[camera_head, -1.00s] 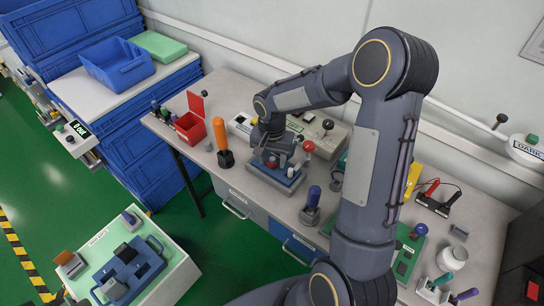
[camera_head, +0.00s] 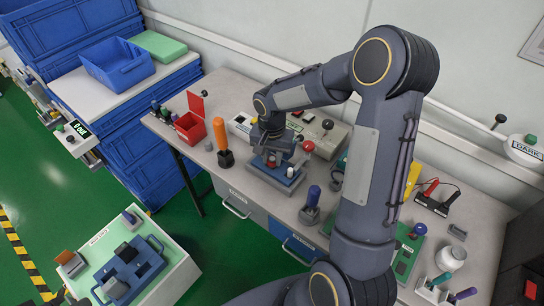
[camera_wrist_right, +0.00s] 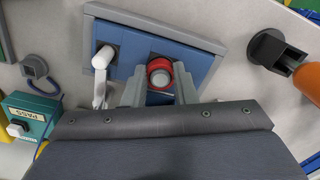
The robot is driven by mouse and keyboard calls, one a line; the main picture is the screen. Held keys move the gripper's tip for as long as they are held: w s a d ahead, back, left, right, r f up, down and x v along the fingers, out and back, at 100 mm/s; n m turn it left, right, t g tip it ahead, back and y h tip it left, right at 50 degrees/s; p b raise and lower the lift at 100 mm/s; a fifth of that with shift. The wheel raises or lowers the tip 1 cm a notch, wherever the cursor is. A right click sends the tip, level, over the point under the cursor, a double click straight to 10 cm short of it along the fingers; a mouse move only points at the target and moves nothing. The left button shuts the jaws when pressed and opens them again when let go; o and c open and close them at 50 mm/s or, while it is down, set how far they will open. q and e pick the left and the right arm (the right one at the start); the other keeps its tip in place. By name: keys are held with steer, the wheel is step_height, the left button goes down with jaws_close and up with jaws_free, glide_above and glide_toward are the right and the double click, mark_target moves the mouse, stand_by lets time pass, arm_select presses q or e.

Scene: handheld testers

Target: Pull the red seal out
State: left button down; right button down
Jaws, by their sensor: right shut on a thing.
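The red seal (camera_wrist_right: 159,72) is a round red cap with a grey centre, seated at a blue-and-grey fixture (camera_wrist_right: 203,59) in the wrist view. My right gripper (camera_wrist_right: 159,88) has one grey finger on each side of it and is shut on it. In the head view, my right gripper (camera_head: 270,156) points down over the same fixture (camera_head: 262,184), and the seal (camera_head: 271,162) shows only partly between the fingers. Whether the seal has lifted from its seat cannot be told. My left gripper is not in view.
A white lever (camera_wrist_right: 102,62) stands on the fixture beside the finger. An orange-handled tool (camera_head: 219,133) stands left of the fixture, near an open red box (camera_head: 190,126). A blue-handled tool (camera_head: 313,196) stands right. A green PASS box (camera_wrist_right: 30,117) is close by.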

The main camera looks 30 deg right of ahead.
steer(key=shift+r+p, duration=1.75)
steer(key=shift+r, duration=1)
